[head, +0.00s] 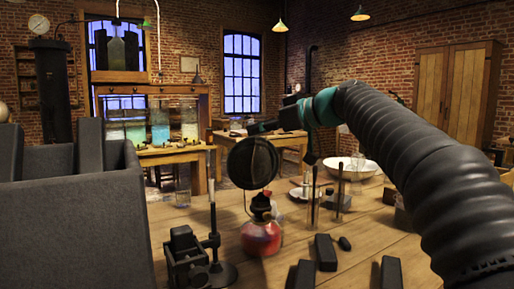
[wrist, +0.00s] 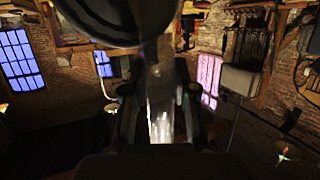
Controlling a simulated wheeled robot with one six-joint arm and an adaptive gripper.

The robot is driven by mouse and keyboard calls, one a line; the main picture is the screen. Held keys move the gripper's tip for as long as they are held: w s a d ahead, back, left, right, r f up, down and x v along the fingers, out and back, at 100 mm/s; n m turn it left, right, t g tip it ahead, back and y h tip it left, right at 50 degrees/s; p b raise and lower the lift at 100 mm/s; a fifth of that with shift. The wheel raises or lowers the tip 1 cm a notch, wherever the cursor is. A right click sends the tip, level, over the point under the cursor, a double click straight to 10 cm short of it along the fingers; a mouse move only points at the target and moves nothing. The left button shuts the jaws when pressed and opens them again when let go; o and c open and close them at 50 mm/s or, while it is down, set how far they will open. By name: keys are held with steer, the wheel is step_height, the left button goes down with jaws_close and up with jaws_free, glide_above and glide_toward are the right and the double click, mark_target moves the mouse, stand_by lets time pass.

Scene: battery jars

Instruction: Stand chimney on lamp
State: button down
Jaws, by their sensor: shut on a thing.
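The lamp (head: 260,238) stands on the wooden table in the head view, with a red round reservoir and a dark burner (head: 262,208) on top. My gripper (wrist: 158,82) shows in the wrist view, its two dark fingers shut on a clear glass chimney (wrist: 160,120). Whether the chimney touches the burner cannot be told.
A black stand (head: 213,245) is left of the lamp. Dark blocks (head: 326,252) lie in front and to the right. Behind are a glass beaker (head: 182,192), upright thin rods (head: 314,195) and a white bowl (head: 350,168). Some bare tabletop shows left of the lamp.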

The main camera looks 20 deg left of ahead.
mark_target(266, 143)
steer(key=shift+f+b, duration=1.15)
steer(key=shift+f, duration=0.9)
steer(key=shift+f, duration=0.15)
steer(key=c, duration=0.9)
jaws_free()
steer(key=shift+r, duration=0.25)
steer(key=b+v, duration=0.1)
steer(key=v, duration=1.1)
steer(key=shift+s+f, duration=0.1)
